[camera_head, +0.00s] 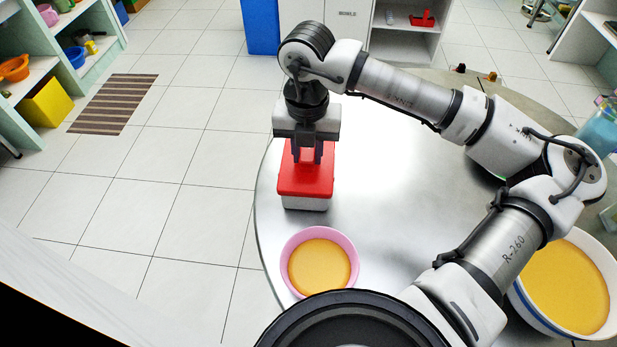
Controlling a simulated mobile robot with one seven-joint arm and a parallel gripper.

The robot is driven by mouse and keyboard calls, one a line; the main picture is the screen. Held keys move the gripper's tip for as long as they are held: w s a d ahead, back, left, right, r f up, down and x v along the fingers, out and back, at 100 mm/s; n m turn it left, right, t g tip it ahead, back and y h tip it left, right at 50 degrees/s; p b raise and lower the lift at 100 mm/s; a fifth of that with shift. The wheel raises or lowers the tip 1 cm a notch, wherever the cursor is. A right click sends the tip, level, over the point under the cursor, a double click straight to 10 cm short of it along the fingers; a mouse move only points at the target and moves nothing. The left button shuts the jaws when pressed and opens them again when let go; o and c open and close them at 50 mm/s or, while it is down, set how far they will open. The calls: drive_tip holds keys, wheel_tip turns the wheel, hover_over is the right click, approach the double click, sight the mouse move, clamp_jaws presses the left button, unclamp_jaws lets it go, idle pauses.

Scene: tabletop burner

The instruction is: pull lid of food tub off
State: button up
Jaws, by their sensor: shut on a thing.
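The food tub (306,203) has a whitish body and stands near the left edge of the round metal table. Its red lid (305,184) sits on top of the tub, with no clear gap between them. My gripper (307,160) points down over the lid, its dark fingers closed on the raised red part in the middle of the lid. The fingers and wrist hide part of the lid's far side.
A pink bowl of orange-yellow content (320,266) stands just in front of the tub. A larger white bowl (523,307) with similar content is at the right. The table (390,215) is bare right of the tub. Its left edge is close to the tub.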

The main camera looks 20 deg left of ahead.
sight(307, 153)
clamp_jaws()
drive_tip(key=shift+r, duration=0.95)
idle(0.3)
drive_tip(key=shift+r+p, duration=0.9)
drive_tip(key=shift+r, duration=1)
